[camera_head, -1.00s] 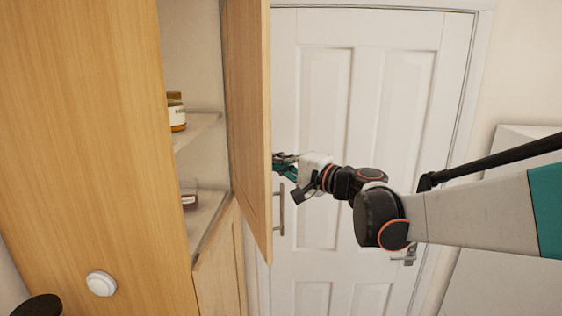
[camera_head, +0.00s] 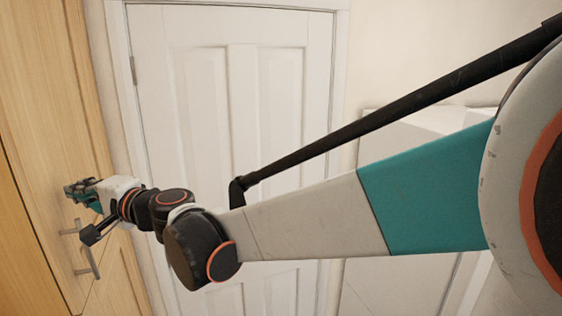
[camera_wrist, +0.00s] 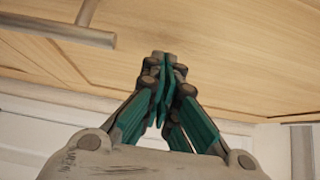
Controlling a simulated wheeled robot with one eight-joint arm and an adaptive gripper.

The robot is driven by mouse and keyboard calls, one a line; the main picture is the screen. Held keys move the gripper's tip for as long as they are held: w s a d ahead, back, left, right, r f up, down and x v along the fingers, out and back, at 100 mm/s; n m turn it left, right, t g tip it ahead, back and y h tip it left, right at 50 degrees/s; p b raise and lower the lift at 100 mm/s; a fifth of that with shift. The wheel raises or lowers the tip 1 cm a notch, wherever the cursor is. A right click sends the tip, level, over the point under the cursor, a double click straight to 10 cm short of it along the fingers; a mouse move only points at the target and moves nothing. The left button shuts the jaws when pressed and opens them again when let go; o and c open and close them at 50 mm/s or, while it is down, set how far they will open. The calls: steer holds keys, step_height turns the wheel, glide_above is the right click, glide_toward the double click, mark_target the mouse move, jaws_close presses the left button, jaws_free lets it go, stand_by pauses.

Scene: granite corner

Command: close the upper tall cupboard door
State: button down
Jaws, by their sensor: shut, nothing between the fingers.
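The upper tall cupboard door (camera_head: 55,120) is a light wood panel at the left of the head view. It lies in line with the cupboard front, and no opening or shelf shows beside it. Its bar handle (camera_head: 87,252) is near its lower edge; a metal bar handle also shows at the top left of the wrist view (camera_wrist: 60,30). My gripper (camera_head: 72,187) is at the door's face, just above the handle. In the wrist view its teal fingers (camera_wrist: 165,65) are together and empty, tips at the wood. Whether they touch it is hard to tell.
A lower cupboard door (camera_head: 118,285) sits below the upper one. A white panelled room door (camera_head: 225,120) stands behind my arm. A pale boxy unit (camera_head: 400,125) is at the right, partly hidden by my arm.

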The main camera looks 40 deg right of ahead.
steer(key=shift+a+r, duration=0.1)
steer(key=shift+a, duration=0.7)
steer(key=shift+a+r, duration=0.1)
steer(key=shift+s, duration=0.1)
